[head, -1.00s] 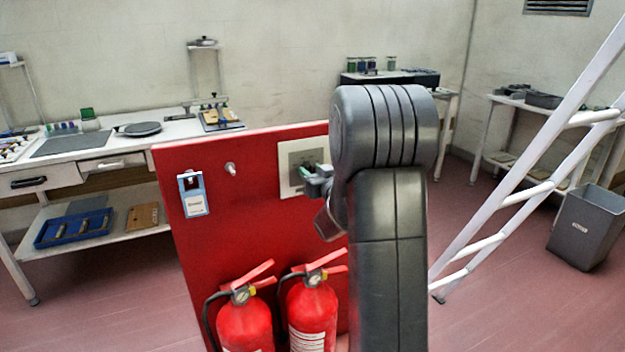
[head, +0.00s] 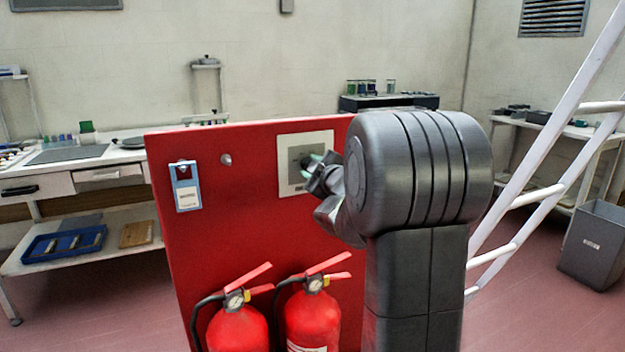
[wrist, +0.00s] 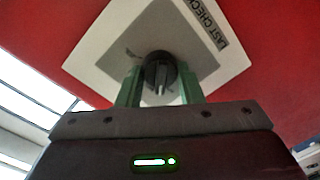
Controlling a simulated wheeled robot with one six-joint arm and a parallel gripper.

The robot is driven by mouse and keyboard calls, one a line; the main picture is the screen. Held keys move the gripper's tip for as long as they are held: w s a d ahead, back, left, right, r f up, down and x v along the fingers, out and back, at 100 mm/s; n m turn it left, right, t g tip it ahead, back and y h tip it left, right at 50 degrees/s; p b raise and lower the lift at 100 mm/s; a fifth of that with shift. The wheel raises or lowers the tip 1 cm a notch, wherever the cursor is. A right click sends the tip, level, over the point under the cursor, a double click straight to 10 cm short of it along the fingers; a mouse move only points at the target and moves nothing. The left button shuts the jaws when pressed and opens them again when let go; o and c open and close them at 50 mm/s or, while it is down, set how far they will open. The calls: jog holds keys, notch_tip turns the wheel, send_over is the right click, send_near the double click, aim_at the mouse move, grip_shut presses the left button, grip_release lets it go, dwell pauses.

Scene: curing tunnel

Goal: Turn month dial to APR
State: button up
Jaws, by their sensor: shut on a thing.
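The month dial is a dark round knob (wrist: 160,76) on a grey and white plate (wrist: 112,48) with "LAST CHECK" lettering along one edge in the wrist view. My gripper (wrist: 160,92) has its two green fingers on either side of the knob, shut on it. In the head view the plate (head: 291,182) is fixed to the upper right of a red board (head: 250,222). My gripper (head: 322,168) reaches it from the right, and my arm hides the board's right side. The month marks are too small or hidden to read.
Two red fire extinguishers (head: 238,330) (head: 312,318) stand in front of the board below the plate. A blue and white tag (head: 186,188) hangs at the board's upper left, beside a small round knob (head: 226,159). A white ladder (head: 540,165) stands to the right.

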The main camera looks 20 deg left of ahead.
jog(key=n+b, duration=0.4)
jog(key=shift+f+n, duration=0.15)
jog(key=shift+n, duration=0.55)
jog(key=o, duration=1)
jog(key=shift+c, duration=0.2)
jog(key=p+v, duration=0.2)
jog(key=v, duration=1.1)
jog(key=shift+s+d+r, duration=0.15)
jog(key=shift+s+r, duration=0.05)
jog(key=shift+s, duration=0.25)
jog(key=shift+w, duration=0.1)
